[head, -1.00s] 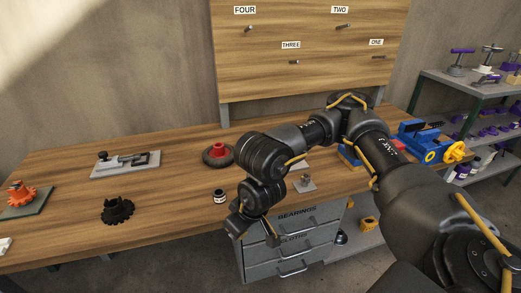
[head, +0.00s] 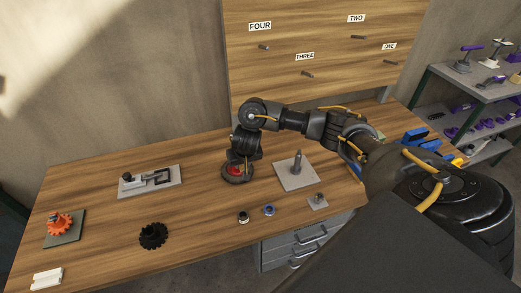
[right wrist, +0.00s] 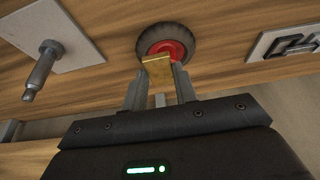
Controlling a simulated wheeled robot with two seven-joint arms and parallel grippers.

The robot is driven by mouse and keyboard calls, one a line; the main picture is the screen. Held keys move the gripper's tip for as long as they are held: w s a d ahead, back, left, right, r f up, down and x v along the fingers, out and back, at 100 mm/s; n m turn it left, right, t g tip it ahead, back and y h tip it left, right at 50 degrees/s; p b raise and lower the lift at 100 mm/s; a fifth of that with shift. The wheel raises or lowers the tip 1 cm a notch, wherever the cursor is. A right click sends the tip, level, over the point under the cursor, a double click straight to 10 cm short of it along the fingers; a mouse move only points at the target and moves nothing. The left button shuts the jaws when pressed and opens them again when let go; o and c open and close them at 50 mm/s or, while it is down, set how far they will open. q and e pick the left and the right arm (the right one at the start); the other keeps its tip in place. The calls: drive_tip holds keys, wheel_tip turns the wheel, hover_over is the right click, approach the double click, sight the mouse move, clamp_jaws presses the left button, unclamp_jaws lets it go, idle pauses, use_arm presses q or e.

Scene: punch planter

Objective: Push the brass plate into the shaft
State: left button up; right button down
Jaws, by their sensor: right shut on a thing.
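My right gripper (head: 238,163) is over the wheel with the red hub (head: 236,172) on the bench. In the right wrist view its two fingers (right wrist: 159,88) are shut on the small brass plate (right wrist: 158,70), which sticks out past the fingertips. The plate overlaps the wheel's red hub (right wrist: 165,48) there; I cannot tell if they touch. An upright grey shaft (head: 297,163) stands on a square light base (head: 295,182) to the right of the wheel; it also shows at left in the right wrist view (right wrist: 40,72). My left gripper is not in view.
A grey plate with a slotted track (head: 150,181) lies left of the wheel. A black gear (head: 153,235), an orange gear (head: 59,223) and a white block (head: 47,279) lie farther left. Small round parts (head: 269,210) and a small pegged base (head: 318,202) sit near the front edge.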

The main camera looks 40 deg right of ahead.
drive_tip(key=shift+d+f, duration=0.15)
drive_tip(key=shift+d, duration=0.1)
drive_tip(key=b, duration=0.8)
approach(263, 165)
drive_tip(key=a+r, duration=0.2)
drive_tip(key=a, duration=0.1)
drive_tip(key=d+f+b, duration=0.1)
drive_tip(key=w+f+b, duration=0.1)
drive_tip(key=d+f+b, duration=0.1)
drive_tip(key=shift+w+d+f, duration=0.25)
drive_tip(key=shift+w+d, duration=0.05)
drive_tip(key=shift+w, duration=0.05)
drive_tip(key=shift+w+d, duration=0.1)
drive_tip(key=shift+d, duration=0.1)
drive_tip(key=shift+d+f, duration=0.3)
drive_tip(key=shift+f, duration=0.05)
drive_tip(key=shift+w+d+f+b, duration=0.1)
drive_tip(key=shift+f+b, duration=0.05)
drive_tip(key=shift+f, duration=0.7)
drive_tip(key=shift+w+d+f+b, duration=0.1)
drive_tip(key=shift+f+b, duration=0.05)
drive_tip(key=shift+f, duration=0.75)
drive_tip(key=shift+f, duration=0.1)
drive_tip(key=c, duration=1.4)
unclamp_jaws()
drive_tip(key=shift+f, duration=0.1)
drive_tip(key=shift+o, duration=0.2)
